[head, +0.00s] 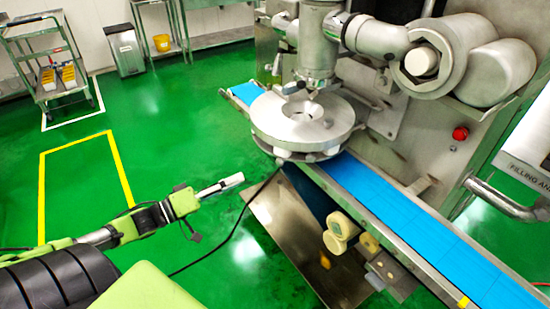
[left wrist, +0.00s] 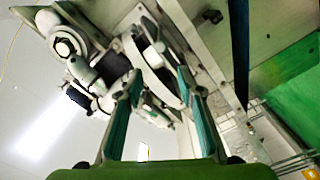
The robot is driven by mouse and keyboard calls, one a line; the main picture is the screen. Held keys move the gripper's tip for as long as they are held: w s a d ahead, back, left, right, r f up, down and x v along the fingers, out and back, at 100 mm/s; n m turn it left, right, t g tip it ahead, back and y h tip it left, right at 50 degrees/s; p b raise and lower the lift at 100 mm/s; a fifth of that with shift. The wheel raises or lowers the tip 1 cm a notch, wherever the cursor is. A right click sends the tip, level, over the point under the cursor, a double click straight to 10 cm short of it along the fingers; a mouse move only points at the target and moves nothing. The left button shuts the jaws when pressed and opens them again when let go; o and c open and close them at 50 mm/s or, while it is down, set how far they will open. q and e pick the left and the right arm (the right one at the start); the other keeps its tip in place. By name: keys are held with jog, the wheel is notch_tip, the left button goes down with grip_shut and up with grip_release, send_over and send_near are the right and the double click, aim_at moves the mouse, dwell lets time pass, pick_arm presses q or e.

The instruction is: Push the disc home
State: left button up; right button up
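The thick round metal disc (head: 270,118), with an opening near its middle, sits under the machine's vertical head (head: 318,45) and above the blue belt. In the left wrist view the pale disc (left wrist: 152,62) is seen from below, in the gap between my fingers and beyond them. My left gripper (head: 232,182) is left of and nearer than the disc in the head view, clear of it over the green floor. In the left wrist view its two teal-padded fingers (left wrist: 160,75) stand apart with nothing between them. My right gripper is not in view. I cannot tell how fully the disc is seated.
The blue conveyor belt (head: 400,222) runs from beneath the disc to the lower right, with metal rails. Round cream knobs (head: 342,225) stick out below it. A red button (head: 460,133) is on the housing. A black cable crosses the floor near my left gripper. Open floor lies left.

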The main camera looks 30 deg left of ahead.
aim_at(277, 163)
pick_arm(q)
jog(key=x, duration=1.3)
jog(key=shift+w+d, duration=0.1)
jog(key=shift+w, duration=0.1)
grip_shut()
